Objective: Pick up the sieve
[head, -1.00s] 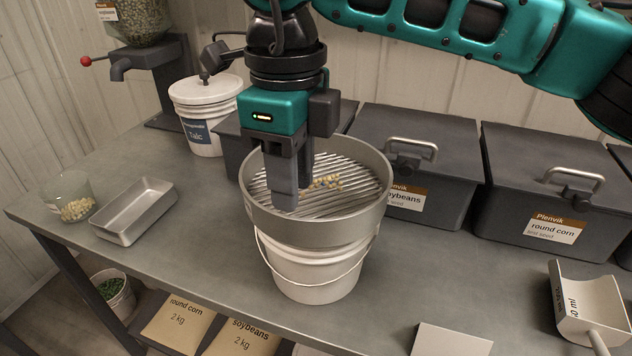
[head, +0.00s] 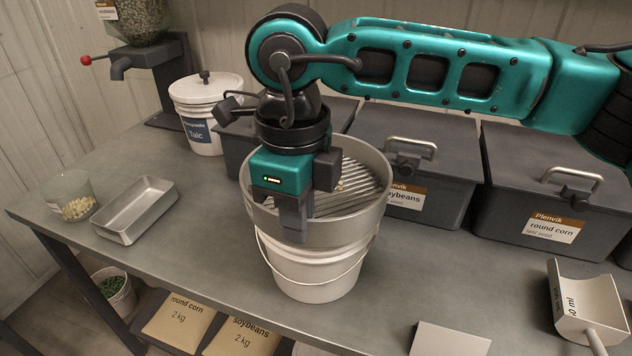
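The sieve (head: 345,228) is a wide, round grey pan with a slotted bottom. It sits level on top of a white bucket (head: 312,275) with a wire handle, near the middle of the bench. My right gripper (head: 296,228) points down at the sieve's front-left rim. One finger shows in front of the sieve's outer wall. The other finger is mostly hidden behind the gripper, so I cannot tell whether the rim is gripped. A few pale kernels lie on the slots, partly covered by the gripper. My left gripper is not in view.
Lidded dark bins (head: 417,165) line the back. A talc bucket (head: 203,110) stands behind left. A metal tray (head: 135,211) and a cup of kernels (head: 72,197) are at left. A scoop (head: 585,305) lies at right. The bench (head: 455,270) is clear right of the bucket.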

